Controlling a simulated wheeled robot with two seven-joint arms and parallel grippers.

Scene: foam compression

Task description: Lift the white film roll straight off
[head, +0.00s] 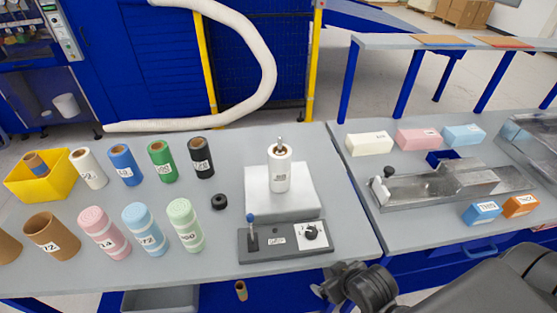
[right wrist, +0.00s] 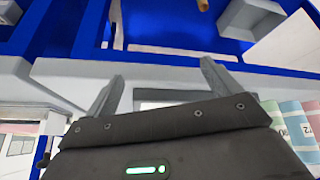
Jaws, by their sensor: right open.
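The white film roll (head: 279,170) stands upright on a spindle whose metal tip shows above it. A control panel (head: 285,241) with a blue-knobbed lever and a black dial is in front of the block. My right gripper (right wrist: 160,88) is open and empty in the right wrist view, its two fingers apart near a table edge. In the head view my right arm's dark end is at the table's front edge, well away from the roll. My left gripper is not in view.
White, blue, green and black rolls (head: 202,157) stand left of the block, with pink, blue and green foam cylinders (head: 185,225) in front. A small black ring (head: 219,202) lies beside the block. A yellow bin (head: 40,186) is far left. A metal fixture (head: 450,184) is on the right table.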

